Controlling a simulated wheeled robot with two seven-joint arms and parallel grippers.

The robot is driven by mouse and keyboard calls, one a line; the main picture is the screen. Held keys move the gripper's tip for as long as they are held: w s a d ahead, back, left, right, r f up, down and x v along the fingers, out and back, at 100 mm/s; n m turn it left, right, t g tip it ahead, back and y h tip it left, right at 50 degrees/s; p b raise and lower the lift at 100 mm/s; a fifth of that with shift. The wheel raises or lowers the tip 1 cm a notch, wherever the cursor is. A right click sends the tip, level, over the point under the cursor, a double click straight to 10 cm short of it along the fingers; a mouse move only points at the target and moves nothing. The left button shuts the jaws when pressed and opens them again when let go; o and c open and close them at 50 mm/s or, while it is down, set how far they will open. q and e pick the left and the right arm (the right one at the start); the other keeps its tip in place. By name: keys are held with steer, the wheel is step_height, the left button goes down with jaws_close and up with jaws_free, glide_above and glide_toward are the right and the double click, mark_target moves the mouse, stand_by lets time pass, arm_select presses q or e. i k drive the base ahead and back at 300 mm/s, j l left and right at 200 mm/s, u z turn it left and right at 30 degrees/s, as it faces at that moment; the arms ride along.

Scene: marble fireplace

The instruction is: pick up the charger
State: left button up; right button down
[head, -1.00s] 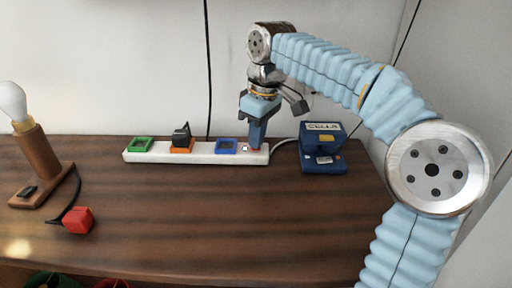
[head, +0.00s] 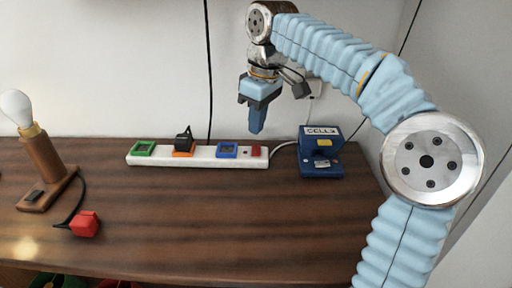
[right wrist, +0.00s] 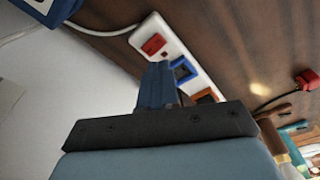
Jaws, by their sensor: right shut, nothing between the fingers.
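A small black plug-in block (head: 184,138), which may be the charger, stands upright in the orange-framed socket of a white power strip (head: 203,156). My right gripper (head: 256,131) points down with its fingers shut and empty. It is above the strip's right end, apart from it and to the right of the black block. In the right wrist view the shut blue fingers (right wrist: 158,75) hide part of the strip, and the black block is not clear there. A blue device (head: 321,168) with a "CELL" label sits right of the strip. My left gripper is not in view.
Green (head: 142,149) and blue (head: 227,150) framed sockets look empty; a red part (head: 255,151) is at the strip's right end. A wooden lamp (head: 43,160) stands at left, its cord running to a red plug (head: 85,224). The middle of the wooden top (head: 215,220) is clear.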

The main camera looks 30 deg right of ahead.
mark_target(182, 142)
steer(key=k+j, duration=1.2)
steer(key=k, duration=0.1)
